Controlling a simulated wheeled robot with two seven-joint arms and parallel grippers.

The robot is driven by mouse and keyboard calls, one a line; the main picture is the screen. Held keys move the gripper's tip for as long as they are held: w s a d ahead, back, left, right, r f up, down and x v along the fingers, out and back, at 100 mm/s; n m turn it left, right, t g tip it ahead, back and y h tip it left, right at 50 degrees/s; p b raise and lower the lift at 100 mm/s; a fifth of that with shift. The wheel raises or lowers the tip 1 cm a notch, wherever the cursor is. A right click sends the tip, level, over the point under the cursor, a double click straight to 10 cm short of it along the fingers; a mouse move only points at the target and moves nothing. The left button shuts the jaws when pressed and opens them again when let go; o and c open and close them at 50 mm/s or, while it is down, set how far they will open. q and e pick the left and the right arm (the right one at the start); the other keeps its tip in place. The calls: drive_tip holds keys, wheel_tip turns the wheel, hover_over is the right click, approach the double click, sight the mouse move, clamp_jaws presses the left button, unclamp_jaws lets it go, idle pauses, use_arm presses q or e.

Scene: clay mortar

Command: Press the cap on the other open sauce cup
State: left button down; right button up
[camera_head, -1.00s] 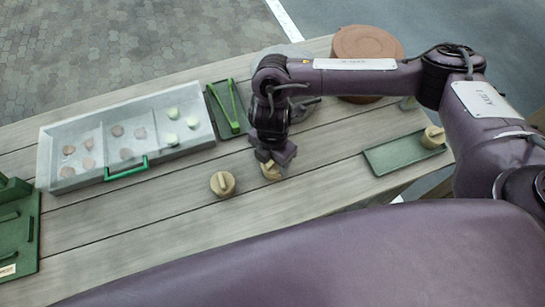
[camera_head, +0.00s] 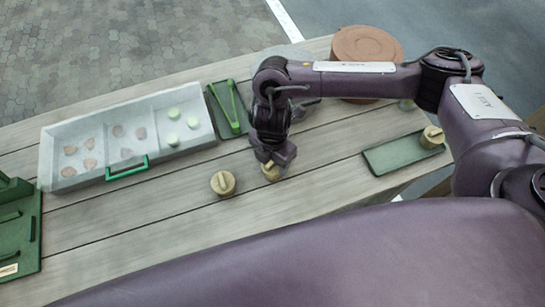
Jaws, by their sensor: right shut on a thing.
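One tan sauce cup (camera_head: 223,184) stands on the wooden table and has a tan cap with a raised bar on top. A second tan cup or cap (camera_head: 271,173) is just to its right, below my right gripper (camera_head: 273,162). The right gripper points down and is shut on the cap at this spot. The fingers hide much of it, so I cannot tell how the cap sits on the cup. A third tan capped cup (camera_head: 432,137) stands on the green tray (camera_head: 397,157) at the right. My left gripper is out of view.
A pale three-part tray (camera_head: 60,185) with a green handle holds pinkish and light green pieces. A brown round lid (camera_head: 367,45) is at the back. A green rack (camera_head: 22,245) is far left.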

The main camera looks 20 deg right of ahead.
drive_tip(key=shift+f, duration=0.45)
idle(1.1)
drive_tip(key=o, duration=1)
drive_tip(key=shift+o, duration=0.6)
drive_tip(key=o, duration=0.3)
drive_tip(key=shift+r, duration=0.1)
drive_tip(key=shift+r+p, duration=2.95)
drive_tip(key=shift+p, duration=0.1)
